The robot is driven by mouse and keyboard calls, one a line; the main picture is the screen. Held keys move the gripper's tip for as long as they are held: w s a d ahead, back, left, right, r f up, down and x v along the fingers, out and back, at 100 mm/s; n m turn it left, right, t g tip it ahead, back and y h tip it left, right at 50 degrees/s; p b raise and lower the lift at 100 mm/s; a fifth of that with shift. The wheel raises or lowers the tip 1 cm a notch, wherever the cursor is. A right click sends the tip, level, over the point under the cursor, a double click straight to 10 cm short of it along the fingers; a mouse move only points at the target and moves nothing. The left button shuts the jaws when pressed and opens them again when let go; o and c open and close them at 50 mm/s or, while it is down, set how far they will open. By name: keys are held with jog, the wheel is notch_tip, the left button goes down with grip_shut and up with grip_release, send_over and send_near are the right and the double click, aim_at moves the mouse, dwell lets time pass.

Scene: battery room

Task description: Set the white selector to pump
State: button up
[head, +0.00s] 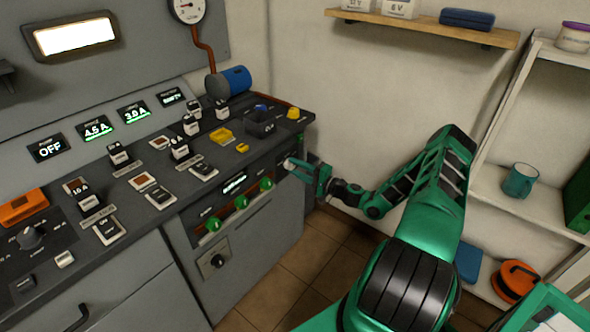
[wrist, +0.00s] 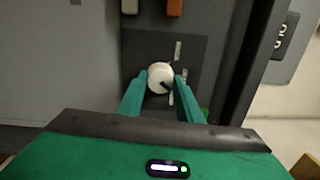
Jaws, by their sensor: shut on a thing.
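The white selector is a round knob (wrist: 160,77) on a dark plate in the wrist view, with a dark pointer mark towards its lower right. Pale label marks stand on the plate to its right, too small to read. My gripper (wrist: 160,88) has its two green fingers on either side of the knob, shut on it. In the head view my gripper (head: 308,168) reaches the right end of the console front, where a bit of the white selector (head: 287,164) shows. The fingers hide most of it there.
The grey console (head: 250,250) carries several switches, and green knobs (head: 240,202) sit left of my gripper. A small display (head: 48,148) reads OFF. A shelf with a teal mug (head: 520,180) stands at right. The tiled floor (head: 320,245) below my arm is clear.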

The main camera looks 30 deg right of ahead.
jog(key=shift+d+f+m, duration=0.1)
jog(key=shift+f+m, duration=0.1)
jog(key=shift+m, duration=2.1)
jog(key=o, duration=0.9)
jog(key=shift+o, duration=0.7)
jog(key=v, duration=1)
jog(key=shift+s, duration=0.35)
